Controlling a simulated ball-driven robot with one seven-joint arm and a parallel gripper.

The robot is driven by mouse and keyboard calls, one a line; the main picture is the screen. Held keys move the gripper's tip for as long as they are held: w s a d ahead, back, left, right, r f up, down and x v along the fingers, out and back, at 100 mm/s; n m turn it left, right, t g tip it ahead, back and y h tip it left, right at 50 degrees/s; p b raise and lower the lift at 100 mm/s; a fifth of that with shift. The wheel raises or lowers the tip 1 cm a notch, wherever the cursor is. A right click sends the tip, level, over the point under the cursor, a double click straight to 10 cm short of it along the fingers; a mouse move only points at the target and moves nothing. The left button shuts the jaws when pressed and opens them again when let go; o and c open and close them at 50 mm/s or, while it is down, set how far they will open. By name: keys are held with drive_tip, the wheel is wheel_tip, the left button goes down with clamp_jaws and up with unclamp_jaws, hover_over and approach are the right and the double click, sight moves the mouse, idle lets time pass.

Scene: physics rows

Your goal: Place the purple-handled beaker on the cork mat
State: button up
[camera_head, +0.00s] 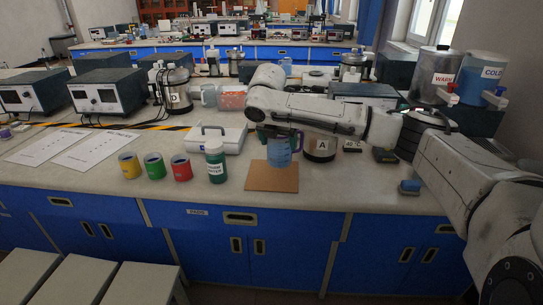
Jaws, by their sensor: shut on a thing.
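The blue beaker (279,153) with a purple handle on its right side is upright at the back part of the cork mat (272,182). Its base overlaps the mat's far edge in the picture; I cannot tell whether it touches the mat or hangs just above it. My gripper (294,138) is shut on the beaker near its handle. The front of the mat is bare.
A green-labelled bottle (215,162) stands just left of the mat, with red (181,168), green (154,166) and yellow (130,166) cans further left. A blue block (410,186) lies further right.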

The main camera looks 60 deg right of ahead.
sight(271, 155)
drive_tip(key=w+f, duration=0.1)
drive_tip(key=w+d+f, duration=0.1)
drive_tip(key=w+f, duration=0.1)
drive_tip(key=shift+f, duration=0.25)
drive_tip(key=shift+s+f, duration=0.1)
drive_tip(key=shift+f, duration=1.35)
drive_tip(key=o, duration=1.1)
drive_tip(key=shift+f, duration=0.1)
